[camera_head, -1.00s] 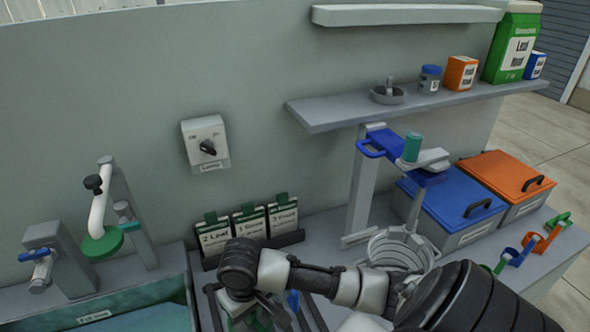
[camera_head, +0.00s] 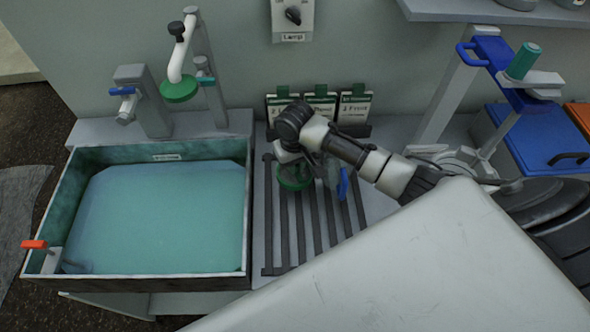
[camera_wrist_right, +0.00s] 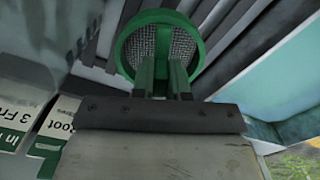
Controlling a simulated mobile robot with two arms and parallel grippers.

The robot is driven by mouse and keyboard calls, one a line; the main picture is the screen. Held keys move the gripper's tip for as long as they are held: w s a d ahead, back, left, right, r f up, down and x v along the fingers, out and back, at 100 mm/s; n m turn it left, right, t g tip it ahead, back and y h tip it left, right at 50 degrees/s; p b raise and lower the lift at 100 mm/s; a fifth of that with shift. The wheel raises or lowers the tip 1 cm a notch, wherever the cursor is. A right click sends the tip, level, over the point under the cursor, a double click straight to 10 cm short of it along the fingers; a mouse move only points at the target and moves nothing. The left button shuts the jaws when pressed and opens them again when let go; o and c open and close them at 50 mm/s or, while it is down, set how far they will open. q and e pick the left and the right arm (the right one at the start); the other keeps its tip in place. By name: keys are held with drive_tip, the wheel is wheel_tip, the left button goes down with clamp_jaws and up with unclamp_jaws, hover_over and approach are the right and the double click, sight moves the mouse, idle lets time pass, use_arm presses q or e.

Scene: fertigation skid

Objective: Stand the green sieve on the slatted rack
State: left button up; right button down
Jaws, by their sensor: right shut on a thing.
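The green sieve (camera_head: 295,178), a round green rim with grey mesh, is in my right gripper (camera_head: 291,164). The gripper comes down over the left part of the dark slatted rack (camera_head: 320,235). I cannot tell whether the sieve touches the slats. My left gripper is not in view.
A basin of teal water (camera_head: 160,215) lies left of the rack, below a tap with a green head (camera_head: 180,90). Labelled packets (camera_head: 320,103) stand behind the rack. A blue-lidded box (camera_head: 535,140) is at the right. The front slats are bare.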

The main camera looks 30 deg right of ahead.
drive_tip(key=shift+w+f+p, duration=0.1)
drive_tip(key=shift+f+p, duration=0.25)
drive_tip(key=shift+f, duration=1.7)
drive_tip(key=shift+f, duration=0.15)
drive_tip(key=c, duration=1.1)
unclamp_jaws()
wheel_tip(320, 180, up, 12)
drive_tip(key=shift+r+b, duration=0.2)
drive_tip(key=shift+b, duration=0.2)
